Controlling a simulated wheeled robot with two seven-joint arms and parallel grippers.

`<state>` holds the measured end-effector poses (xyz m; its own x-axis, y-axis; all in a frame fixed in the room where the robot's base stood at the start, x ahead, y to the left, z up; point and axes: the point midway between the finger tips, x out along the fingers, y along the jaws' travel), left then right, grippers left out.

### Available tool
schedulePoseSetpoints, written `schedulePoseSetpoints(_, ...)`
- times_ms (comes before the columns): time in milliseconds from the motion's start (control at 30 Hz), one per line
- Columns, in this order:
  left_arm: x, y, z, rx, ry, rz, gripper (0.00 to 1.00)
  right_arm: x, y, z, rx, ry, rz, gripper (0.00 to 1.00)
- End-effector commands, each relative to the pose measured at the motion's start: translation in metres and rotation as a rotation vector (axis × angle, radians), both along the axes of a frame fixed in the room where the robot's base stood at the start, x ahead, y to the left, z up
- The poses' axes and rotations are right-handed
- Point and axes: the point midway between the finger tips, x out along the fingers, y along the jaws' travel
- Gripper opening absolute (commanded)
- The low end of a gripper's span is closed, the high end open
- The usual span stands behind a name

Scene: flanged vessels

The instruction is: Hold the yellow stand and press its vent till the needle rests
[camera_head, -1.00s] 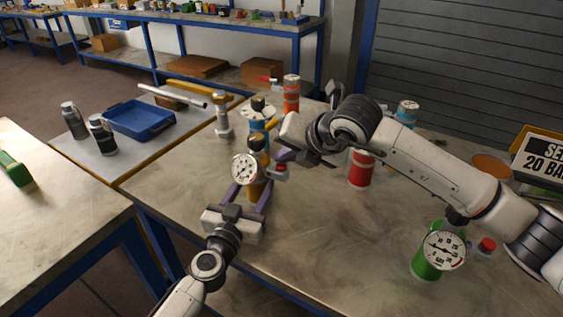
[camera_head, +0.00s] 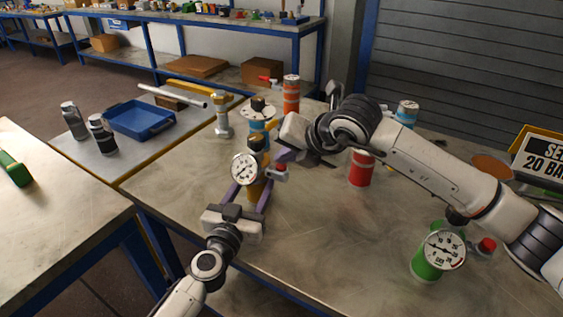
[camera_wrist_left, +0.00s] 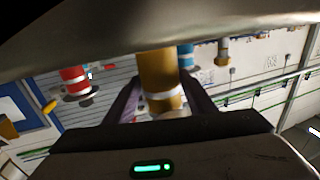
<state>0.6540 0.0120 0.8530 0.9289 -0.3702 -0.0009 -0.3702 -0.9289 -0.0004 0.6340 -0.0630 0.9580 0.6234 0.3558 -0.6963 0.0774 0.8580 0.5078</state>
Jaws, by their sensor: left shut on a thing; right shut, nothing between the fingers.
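The yellow stand (camera_head: 256,189) is upright on the table, with a round white gauge (camera_head: 244,169) on its near side and a red-capped vent (camera_head: 281,168) on its right. My left gripper (camera_head: 253,193) is shut around the stand's body. In the left wrist view the stand (camera_wrist_left: 161,75) shows between the purple fingers. My right gripper (camera_head: 283,157) is shut and empty close above the vent. I cannot tell whether its tips touch the vent. The gauge's needle is too small to read surely.
A blue vessel (camera_head: 259,124) stands right behind the yellow stand. A blue tray (camera_head: 143,119) lies at the left. The table's front middle is clear.

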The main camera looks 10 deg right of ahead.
Motion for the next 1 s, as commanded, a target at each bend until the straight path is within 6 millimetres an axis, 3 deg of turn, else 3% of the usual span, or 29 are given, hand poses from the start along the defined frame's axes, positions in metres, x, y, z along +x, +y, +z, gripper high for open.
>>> schedulePoseSetpoints(733,0.0,0.0,0.0,-0.001,0.0,-0.001,0.08,-0.001,0.0,-0.002,-0.002,0.004,-0.001,0.0)
schedulePoseSetpoints(1000,0.0,0.0,0.0,-0.001,0.0,0.0,0.08,0.0,-0.001,0.009,-0.002,0.002,-0.001,0.0)
